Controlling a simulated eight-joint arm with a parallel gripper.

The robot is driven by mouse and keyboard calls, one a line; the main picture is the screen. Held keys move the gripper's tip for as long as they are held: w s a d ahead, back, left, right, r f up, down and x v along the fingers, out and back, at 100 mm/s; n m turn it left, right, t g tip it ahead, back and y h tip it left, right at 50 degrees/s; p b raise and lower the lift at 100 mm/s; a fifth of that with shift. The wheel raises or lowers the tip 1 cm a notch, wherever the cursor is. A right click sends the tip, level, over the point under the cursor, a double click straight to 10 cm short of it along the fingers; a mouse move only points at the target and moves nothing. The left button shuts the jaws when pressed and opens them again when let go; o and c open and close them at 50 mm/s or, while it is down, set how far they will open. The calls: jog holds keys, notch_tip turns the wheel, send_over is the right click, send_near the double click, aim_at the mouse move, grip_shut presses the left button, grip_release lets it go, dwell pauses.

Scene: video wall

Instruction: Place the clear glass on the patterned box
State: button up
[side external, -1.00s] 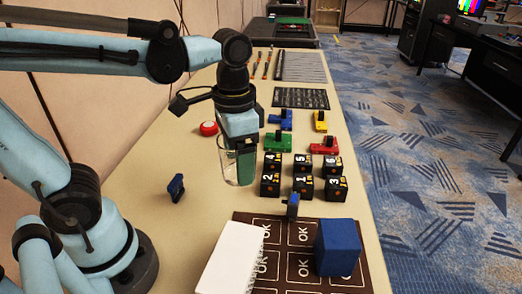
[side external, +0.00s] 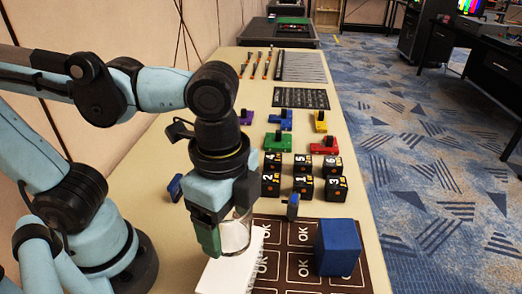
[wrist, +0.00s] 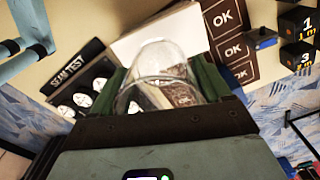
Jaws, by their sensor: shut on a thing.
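My gripper (side external: 220,232) is shut on the clear glass (side external: 237,234). The glass sits between the green fingers, and its lower part overlaps the white box (side external: 226,274) in the side view; I cannot tell whether they touch. In the wrist view the glass (wrist: 156,72) is between the fingers of my gripper (wrist: 160,86), in front of the white box (wrist: 127,45). A dark panel marked SEAM TEST (wrist: 76,66) with white round shapes lies left of it there. No box with a clear pattern can be made out.
A brown mat with OK squares (side external: 277,265) lies right of the white box. A plain blue block (side external: 337,247) and a small blue clip (side external: 292,207) stand on or at it. Several black numbered cubes (side external: 302,187) stand behind. Another blue clip (side external: 175,187) stands at left.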

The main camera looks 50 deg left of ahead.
aim_at(231, 240)
jog(key=shift+f, duration=2.3)
jog(key=shift+f, duration=0.2)
jog(key=o, duration=1.2)
notch_tip(231, 240, up, 12)
jog(key=shift+r, duration=0.2)
